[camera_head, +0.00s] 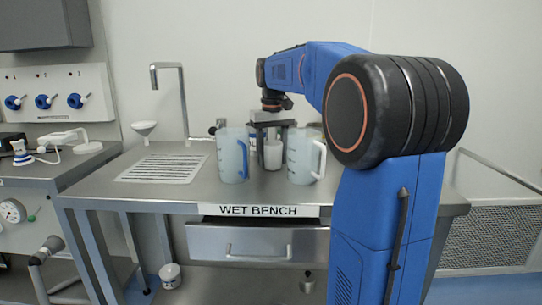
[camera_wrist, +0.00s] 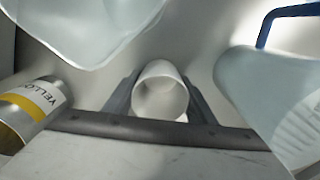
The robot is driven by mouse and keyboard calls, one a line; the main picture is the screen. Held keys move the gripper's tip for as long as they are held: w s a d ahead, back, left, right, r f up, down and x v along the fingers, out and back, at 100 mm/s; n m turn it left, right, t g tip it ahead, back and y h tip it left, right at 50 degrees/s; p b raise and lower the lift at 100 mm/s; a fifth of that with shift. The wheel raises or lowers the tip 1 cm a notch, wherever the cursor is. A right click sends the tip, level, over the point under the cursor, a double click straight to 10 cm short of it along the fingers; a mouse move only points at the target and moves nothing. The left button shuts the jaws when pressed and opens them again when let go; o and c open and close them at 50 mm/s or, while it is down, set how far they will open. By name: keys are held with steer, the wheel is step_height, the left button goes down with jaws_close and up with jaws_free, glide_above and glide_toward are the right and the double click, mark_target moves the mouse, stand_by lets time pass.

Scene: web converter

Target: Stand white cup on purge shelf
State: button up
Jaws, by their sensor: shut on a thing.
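The white cup (camera_wrist: 161,92) is a small, open-topped white cylinder, seen from above in the wrist view between the two dark fingers. My gripper (camera_head: 272,142) is shut on it. In the head view the white cup (camera_head: 273,155) stands upright at or just above the wet bench (camera_head: 330,193), between two pitchers; I cannot tell whether it touches the bench. No shelf labelled purge can be made out.
A pitcher with a blue handle (camera_head: 231,156) stands left of the cup, and one with a white handle (camera_head: 303,157) stands right. A can with a yellow band (camera_wrist: 32,106) is close by in the wrist view. A tap (camera_head: 170,70) and drain grid (camera_head: 164,168) lie left.

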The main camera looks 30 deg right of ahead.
steer(key=shift+f, duration=0.2)
steer(key=o, duration=1.1)
